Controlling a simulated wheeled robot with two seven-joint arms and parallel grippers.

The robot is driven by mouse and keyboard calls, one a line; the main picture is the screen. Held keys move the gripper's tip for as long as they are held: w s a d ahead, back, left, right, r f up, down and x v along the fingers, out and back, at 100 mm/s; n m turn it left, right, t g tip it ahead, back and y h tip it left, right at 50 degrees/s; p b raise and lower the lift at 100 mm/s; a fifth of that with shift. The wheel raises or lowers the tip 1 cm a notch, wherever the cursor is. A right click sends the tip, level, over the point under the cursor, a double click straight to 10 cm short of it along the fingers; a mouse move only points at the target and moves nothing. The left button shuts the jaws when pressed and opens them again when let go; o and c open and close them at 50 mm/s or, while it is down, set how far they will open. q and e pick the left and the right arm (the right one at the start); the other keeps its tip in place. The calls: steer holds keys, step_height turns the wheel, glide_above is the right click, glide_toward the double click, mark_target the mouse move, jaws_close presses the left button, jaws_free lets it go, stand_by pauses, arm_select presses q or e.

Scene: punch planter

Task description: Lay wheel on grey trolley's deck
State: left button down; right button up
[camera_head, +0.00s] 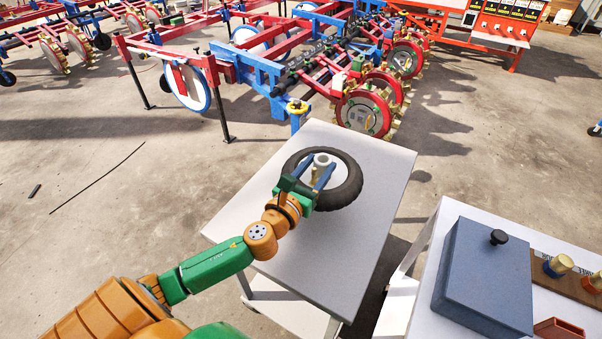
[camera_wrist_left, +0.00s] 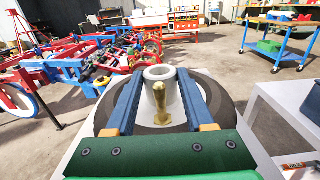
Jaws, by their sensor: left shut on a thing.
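The wheel (camera_head: 345,190) has a black tyre, a white disc and a pale hub. It lies flat on, or just above, the grey deck (camera_head: 340,245) of the trolley, toward its far end; I cannot tell if it touches. My left gripper (camera_head: 323,176) reaches in from the left over the wheel, its blue fingers on either side of the hub. In the left wrist view the gripper (camera_wrist_left: 157,95) is shut on the hub of the wheel (camera_wrist_left: 222,105), with a brass-coloured piece in front of the hub. My right gripper is not in view.
A white table (camera_head: 410,307) stands at the right with a blue-grey lidded box (camera_head: 487,275), a wooden rack (camera_head: 570,282) and a red tray (camera_head: 558,328). A red and blue planter (camera_head: 300,60) stands just beyond the trolley. The near part of the deck is clear.

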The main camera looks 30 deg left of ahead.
arm_select(q)
steer(key=w+f+b, duration=0.2)
steer(key=w+f, duration=0.1)
steer(key=w+f+b, duration=0.1)
steer(key=f, duration=0.1)
steer(key=shift+w+d, duration=0.25)
steer(key=shift+d, duration=0.15)
step_height(320, 180, down, 4)
steer(key=b, duration=0.3)
steer(key=shift+w+d+r, duration=0.1)
steer(key=shift+w+r, duration=0.05)
steer(key=shift+r, duration=0.15)
steer(key=c, duration=0.7)
jaws_free()
steer(key=shift+f, duration=0.3)
steer(key=o, duration=0.3)
steer(key=shift+r, duration=0.1)
steer(key=shift+o, duration=0.7)
steer(key=shift+s+r, duration=0.15)
steer(key=shift+s, duration=0.1)
steer(key=shift+p, duration=0.3)
